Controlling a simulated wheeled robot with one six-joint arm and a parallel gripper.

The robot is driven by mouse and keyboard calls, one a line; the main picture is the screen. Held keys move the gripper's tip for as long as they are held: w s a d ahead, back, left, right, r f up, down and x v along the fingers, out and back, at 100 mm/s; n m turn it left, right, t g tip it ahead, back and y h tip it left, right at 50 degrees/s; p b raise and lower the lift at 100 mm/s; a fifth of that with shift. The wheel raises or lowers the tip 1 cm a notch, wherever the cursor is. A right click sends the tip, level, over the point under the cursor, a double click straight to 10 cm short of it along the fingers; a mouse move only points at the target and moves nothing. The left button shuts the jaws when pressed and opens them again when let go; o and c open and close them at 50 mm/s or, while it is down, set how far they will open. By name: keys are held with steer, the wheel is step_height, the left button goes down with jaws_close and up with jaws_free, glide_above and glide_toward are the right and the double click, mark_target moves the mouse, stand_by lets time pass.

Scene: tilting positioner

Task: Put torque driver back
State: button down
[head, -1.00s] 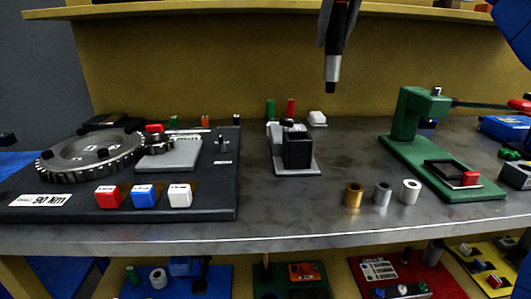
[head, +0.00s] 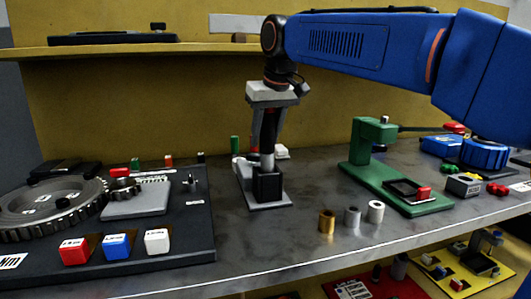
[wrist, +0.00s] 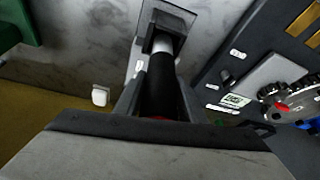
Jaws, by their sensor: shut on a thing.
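My gripper (head: 267,122) points down and is shut on the torque driver (head: 267,161), a dark, upright rod with a silver collar near its lower end. A black square holder (head: 267,187) on a grey base plate stands directly below it. The driver's tip is hidden at the holder's mouth and appears to be inside; how deep, I cannot tell. In the wrist view the dark driver (wrist: 161,85) runs between the fingers to the holder (wrist: 160,24), with the silver collar at its opening.
A black gear board (head: 150,250) with red, blue and white blocks lies left. A green press (head: 385,175) stands right, with brass, grey and white bushings (head: 351,217) in front. Green, red and white items stand behind the holder. A yellow shelf (head: 150,52) runs along the back wall.

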mark_target(266, 150)
steer(key=shift+f, duration=2.05)
steer(key=c, duration=1.2)
jaws_free()
steer(key=shift+f, duration=0.1)
steer(key=shift+o, duration=0.2)
steer(key=v, duration=1.2)
steer(key=shift+d, duration=0.1)
steer(key=shift+s, duration=0.1)
